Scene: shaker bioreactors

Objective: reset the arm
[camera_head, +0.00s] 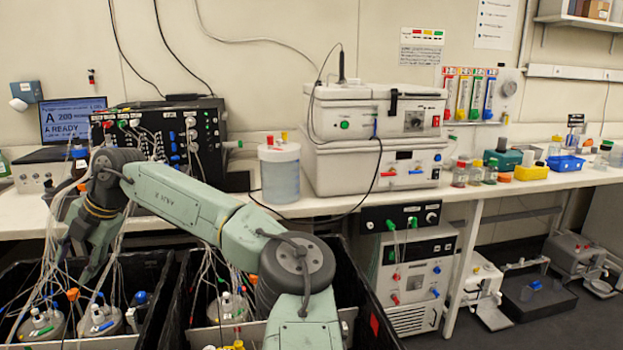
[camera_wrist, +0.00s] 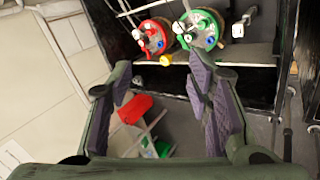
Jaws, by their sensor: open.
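My green arm shows in the head view, bent over the black bins, with its end reaching down at the left; the fingertips are hidden there. In the wrist view my gripper (camera_wrist: 160,92) has its two purple-padded fingers spread apart, with nothing held between them. Beyond the fingers are a red-topped vessel (camera_wrist: 152,38) and a green-topped vessel (camera_wrist: 200,30). A red part (camera_wrist: 135,108) and a green part (camera_wrist: 160,147) show lower down between the fingers.
Black bins (camera_head: 365,285) hold bottles with tubing (camera_head: 100,318) under my arm. The bench carries a black control unit (camera_head: 178,135), a white tub (camera_head: 280,172) and a stacked white instrument (camera_head: 370,165). A white unit (camera_head: 415,270) stands below the bench.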

